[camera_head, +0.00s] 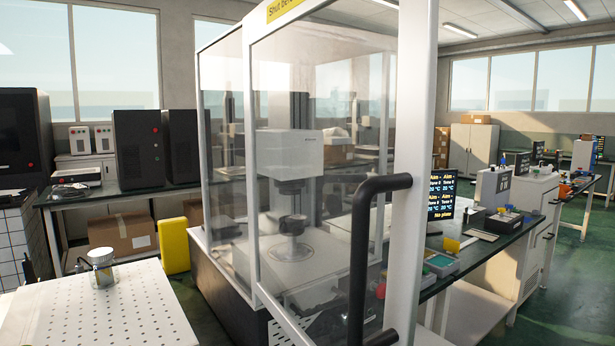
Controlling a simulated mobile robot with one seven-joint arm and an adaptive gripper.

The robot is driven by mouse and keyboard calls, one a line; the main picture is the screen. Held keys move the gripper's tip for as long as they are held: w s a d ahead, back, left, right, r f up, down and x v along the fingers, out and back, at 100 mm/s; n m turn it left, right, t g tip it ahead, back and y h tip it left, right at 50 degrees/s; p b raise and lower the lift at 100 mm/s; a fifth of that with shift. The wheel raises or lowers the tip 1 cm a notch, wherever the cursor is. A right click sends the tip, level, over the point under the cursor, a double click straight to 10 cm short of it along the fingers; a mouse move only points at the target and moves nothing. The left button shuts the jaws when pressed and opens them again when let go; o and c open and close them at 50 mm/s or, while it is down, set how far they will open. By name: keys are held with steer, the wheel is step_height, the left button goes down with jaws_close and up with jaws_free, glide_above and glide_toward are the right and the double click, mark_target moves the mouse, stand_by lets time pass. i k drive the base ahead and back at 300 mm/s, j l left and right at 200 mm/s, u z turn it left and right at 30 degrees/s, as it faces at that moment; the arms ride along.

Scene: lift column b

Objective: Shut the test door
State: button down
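The test door (407,150) is a clear panel in a white frame, close in front of me. It appears to stand swung out toward me, but I cannot tell its exact angle. A black bar handle (361,250) is on its right upright; its lower end is near the bottom edge of the picture. Behind the clear panels of the enclosure (222,150) stands a test machine with a white head (290,152) above a round plate (293,251). My gripper is not in view.
A white perforated table (110,312) with a metal jar (102,268) stands at the lower left. A yellow block (173,246) is beyond it. A bench (480,250) with screens and small devices runs along the right. Green floor (565,290) shows at the right.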

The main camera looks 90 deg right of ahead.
mark_target(409, 183)
steer(key=z, duration=2.15)
steer(key=k+l+z, duration=0.55)
steer(key=l, duration=0.3)
